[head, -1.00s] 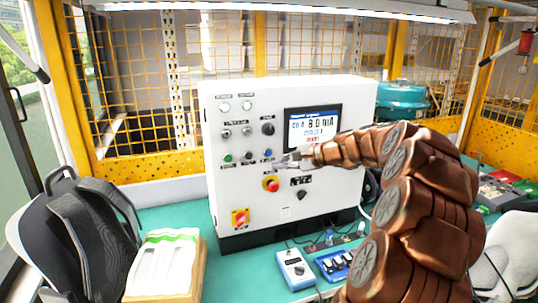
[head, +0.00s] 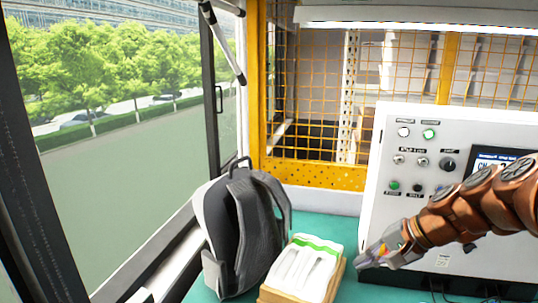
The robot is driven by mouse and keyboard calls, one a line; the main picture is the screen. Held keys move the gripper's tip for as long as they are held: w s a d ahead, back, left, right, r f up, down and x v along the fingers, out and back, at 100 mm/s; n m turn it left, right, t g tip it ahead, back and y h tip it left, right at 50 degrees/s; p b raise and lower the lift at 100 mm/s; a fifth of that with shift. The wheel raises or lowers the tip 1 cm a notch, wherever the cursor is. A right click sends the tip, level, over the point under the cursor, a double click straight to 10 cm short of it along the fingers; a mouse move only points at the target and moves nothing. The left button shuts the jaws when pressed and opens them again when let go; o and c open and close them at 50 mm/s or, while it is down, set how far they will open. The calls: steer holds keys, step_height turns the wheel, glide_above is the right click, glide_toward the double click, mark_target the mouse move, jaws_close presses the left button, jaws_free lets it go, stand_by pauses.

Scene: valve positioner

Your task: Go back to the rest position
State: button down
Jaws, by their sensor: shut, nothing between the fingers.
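My gripper (head: 366,264) is at the end of my copper-coloured arm, which comes in from the right edge. It is shut and empty. It points down and left, in front of the lower left part of the white control panel box (head: 382,150). The box carries round lamps, knobs and buttons, and part of a display (head: 487,163) shows at the right. My arm and gripper hide the lower part of the panel. The right part of the box is out of view.
A grey backpack (head: 238,235) stands at the left end of the green table (head: 312,228). A box of white items with a green stripe (head: 303,270) lies between the backpack and my gripper. A yellow mesh fence (head: 310,110) is behind, and a large window (head: 110,150) fills the left.

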steer(key=s+a+f+n+g+h, duration=0.2)
steer(key=s+a+f+n+g, duration=0.15)
steer(key=s, duration=0.65)
steer(key=s+a+f+n+g+h, duration=0.2)
steer(key=s+f+n, duration=0.15)
steer(key=s, duration=0.65)
steer(key=s+d+f+n+h, duration=0.1)
steer(key=s+d+f+h, duration=0.1)
steer(key=s, duration=0.6)
steer(key=shift+s+d+f+h, duration=0.15)
steer(key=shift+d+f+h, duration=0.1)
steer(key=shift+d+h, duration=0.2)
steer(key=shift+d+g, duration=0.15)
steer(key=shift+g, duration=0.1)
